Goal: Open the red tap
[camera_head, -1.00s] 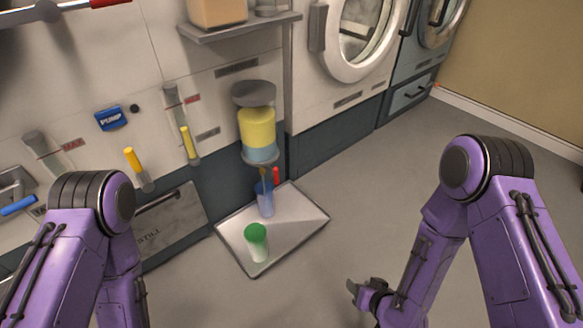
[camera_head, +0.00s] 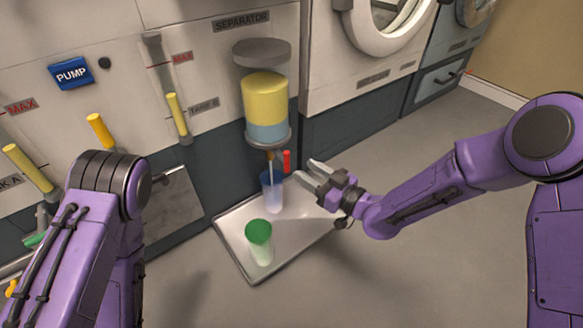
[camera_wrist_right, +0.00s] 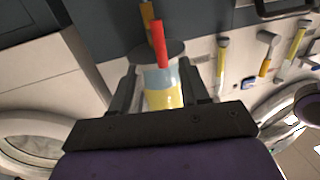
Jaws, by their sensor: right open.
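The red tap (camera_head: 287,161) is a small upright red handle below the separator (camera_head: 265,103), a clear vessel with a yellow layer over a blue one. In the right wrist view the red tap (camera_wrist_right: 158,44) shows ahead of the fingers, with the separator (camera_wrist_right: 163,97) behind. My right gripper (camera_head: 304,171) is open and empty, its fingertips just right of and slightly below the tap, apart from it as far as I can see. Its two fingers also show in the right wrist view (camera_wrist_right: 160,82). My left arm is at the left edge; its gripper is out of view.
A blue-tinted cup (camera_head: 271,192) stands under the separator on a metal tray (camera_head: 233,243). A green-topped cup (camera_head: 259,242) stands nearer on the tray. A blue pump button (camera_head: 71,73) and yellow-filled tubes are on the wall panel. The floor at right is clear.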

